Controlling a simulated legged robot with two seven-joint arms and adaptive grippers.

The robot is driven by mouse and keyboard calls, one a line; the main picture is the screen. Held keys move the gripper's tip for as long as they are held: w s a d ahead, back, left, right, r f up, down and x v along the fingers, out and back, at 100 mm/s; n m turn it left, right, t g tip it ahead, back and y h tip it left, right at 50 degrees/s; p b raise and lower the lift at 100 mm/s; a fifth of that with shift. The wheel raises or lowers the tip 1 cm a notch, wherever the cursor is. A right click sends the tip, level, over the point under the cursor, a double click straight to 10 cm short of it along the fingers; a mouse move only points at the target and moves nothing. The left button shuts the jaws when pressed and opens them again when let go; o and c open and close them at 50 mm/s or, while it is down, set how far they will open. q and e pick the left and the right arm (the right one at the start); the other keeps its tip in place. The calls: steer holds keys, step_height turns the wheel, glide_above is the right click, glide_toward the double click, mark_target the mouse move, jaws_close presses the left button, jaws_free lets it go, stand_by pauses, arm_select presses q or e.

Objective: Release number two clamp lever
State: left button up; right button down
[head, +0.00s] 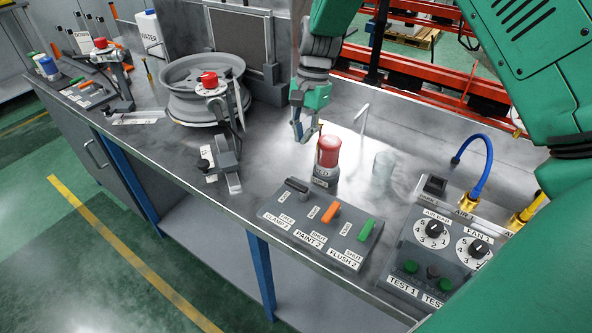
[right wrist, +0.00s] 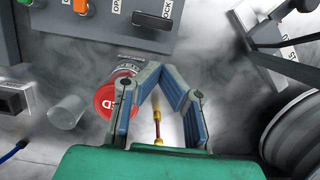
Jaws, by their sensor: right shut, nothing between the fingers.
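The number two clamp lever (head: 296,185) is a black handle at the left end of a grey panel (head: 318,238) labelled CLAMP 2, PAINT 2 and FLUSH 2. It also shows at the top of the right wrist view (right wrist: 152,20), beside a LOCK label. An orange lever (head: 330,212) and a green lever (head: 366,229) share the panel. My right gripper (head: 304,136) is shut and empty above the bench, behind the panel and left of a red-topped can (head: 328,152). In the right wrist view its fingertips (right wrist: 165,72) meet, apart from the clamp lever. My left gripper is out of view.
A clear cup (head: 384,164) stands right of the can. A dial panel (head: 436,244) and blue hose (head: 485,165) are at the right. The bench's front edge is close.

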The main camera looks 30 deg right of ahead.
mark_target(297, 190)
steer(key=x, duration=0.9)
steer(key=shift+w+a+f, duration=0.1)
steer(key=shift+a+f, duration=0.05)
steer(key=shift+f, duration=0.45)
steer(key=shift+a+n+p, duration=0.2)
steer(key=shift+n+p, duration=0.1)
steer(key=shift+n, duration=0.1)
